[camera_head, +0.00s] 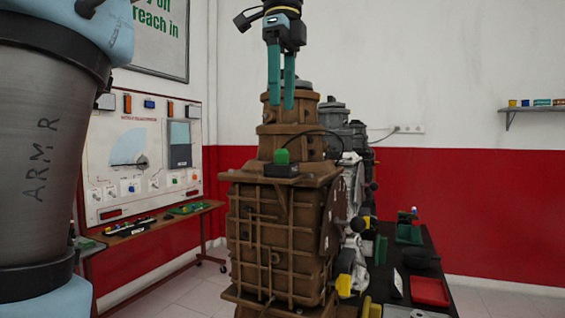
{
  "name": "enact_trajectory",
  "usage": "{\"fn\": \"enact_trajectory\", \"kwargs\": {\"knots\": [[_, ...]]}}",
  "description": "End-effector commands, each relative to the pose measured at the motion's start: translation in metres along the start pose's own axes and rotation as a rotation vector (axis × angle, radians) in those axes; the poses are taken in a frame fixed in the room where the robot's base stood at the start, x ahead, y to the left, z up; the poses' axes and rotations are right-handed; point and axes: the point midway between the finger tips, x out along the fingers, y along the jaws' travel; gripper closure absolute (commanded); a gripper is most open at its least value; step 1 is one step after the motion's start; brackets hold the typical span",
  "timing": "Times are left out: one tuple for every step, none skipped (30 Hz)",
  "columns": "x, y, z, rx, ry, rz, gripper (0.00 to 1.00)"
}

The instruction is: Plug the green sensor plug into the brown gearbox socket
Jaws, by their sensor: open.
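The brown gearbox (275,235) stands upright in the middle of the head view. A small green plug (282,156) sits at a black block (282,170) on the gearbox's upper front ledge. I cannot tell whether this block is the socket or how deep the plug sits. A thin dark cable (325,132) arcs on the right of the gearbox's upper part. My gripper (281,105) points down with two teal fingers, open with a narrow gap and nothing seen between them. In the picture its tips are above the plug, over the gearbox's narrower upper part.
A dark table (425,270) on the right holds a red tray (429,291) and a green holder (409,232). More grey machinery (350,130) stands behind the gearbox. A training board (140,160) stands on the left, with a low bench (150,230). Space above the gearbox's right side looks clear.

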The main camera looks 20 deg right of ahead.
Motion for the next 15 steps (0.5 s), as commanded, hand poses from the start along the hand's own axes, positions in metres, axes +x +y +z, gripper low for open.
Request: {"fn": "enact_trajectory", "kwargs": {"knots": [[0.010,0.001,0.000,0.000,0.000,0.003,0.35],[0.015,0.001,0.000,0.000,0.000,0.004,0.35],[0.022,0.001,0.000,0.000,0.000,0.003,0.35],[0.026,0.001,0.000,0.000,0.000,0.003,0.35],[0.030,0.001,0.000,0.000,0.000,0.003,0.35],[0.035,0.001,0.000,0.000,0.000,0.002,0.35],[0.038,0.001,0.000,0.000,0.000,0.003,0.35],[0.040,0.000,0.000,0.000,0.000,0.002,0.35],[0.043,0.000,0.000,0.000,0.000,0.001,0.35],[0.044,0.000,0.000,0.000,0.000,0.002,0.35],[0.045,0.000,0.000,0.000,0.000,0.002,0.35],[0.045,0.000,0.000,0.000,0.000,0.002,0.35],[0.045,0.000,0.000,0.000,0.000,0.001,0.35],[0.045,0.000,0.000,0.000,0.000,0.001,0.35],[0.045,0.000,0.000,0.000,0.000,0.001,0.35]]}}
